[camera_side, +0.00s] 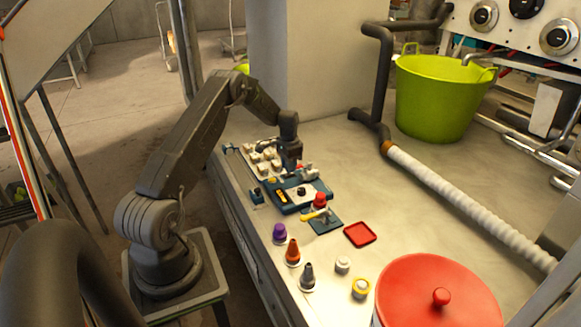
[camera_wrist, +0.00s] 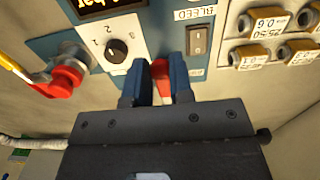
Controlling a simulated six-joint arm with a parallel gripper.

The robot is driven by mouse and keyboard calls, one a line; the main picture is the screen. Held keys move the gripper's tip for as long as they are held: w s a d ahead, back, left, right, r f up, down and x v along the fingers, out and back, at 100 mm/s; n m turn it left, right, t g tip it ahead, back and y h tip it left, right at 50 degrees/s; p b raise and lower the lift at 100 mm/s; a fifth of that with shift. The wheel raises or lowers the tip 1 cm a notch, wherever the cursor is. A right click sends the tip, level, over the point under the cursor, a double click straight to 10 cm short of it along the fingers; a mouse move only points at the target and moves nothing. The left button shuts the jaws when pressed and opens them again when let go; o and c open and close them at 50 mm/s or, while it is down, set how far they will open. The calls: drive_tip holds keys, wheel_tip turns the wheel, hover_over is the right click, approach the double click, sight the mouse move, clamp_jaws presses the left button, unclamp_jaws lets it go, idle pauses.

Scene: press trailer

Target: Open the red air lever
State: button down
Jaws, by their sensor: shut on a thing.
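My gripper (camera_wrist: 160,72) points down at the blue control panel (camera_wrist: 165,25), its two blue fingers on either side of a red lever (camera_wrist: 160,70). The fingers are shut on the lever, and only its upper part shows between them. In the side view my gripper (camera_side: 292,168) is low over the far part of the panel (camera_side: 283,205). The fingers hide much of the lever and its mount, so its angle is hard to tell.
A black dial (camera_wrist: 117,50) and a BLEED switch (camera_wrist: 199,40) flank the gripper. A red knob (camera_wrist: 66,80) with a yellow handle sits left. Labelled fittings (camera_wrist: 250,57) stand right. Cones, a red tray (camera_side: 360,234) and a large red lid (camera_side: 435,295) occupy the near bench.

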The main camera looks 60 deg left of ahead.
drive_tip(key=shift+a, duration=0.15)
idle(0.3)
drive_tip(key=c, duration=1)
unclamp_jaws()
drive_tip(key=shift+r, duration=0.1)
wheel_tip(320, 180, up, 14)
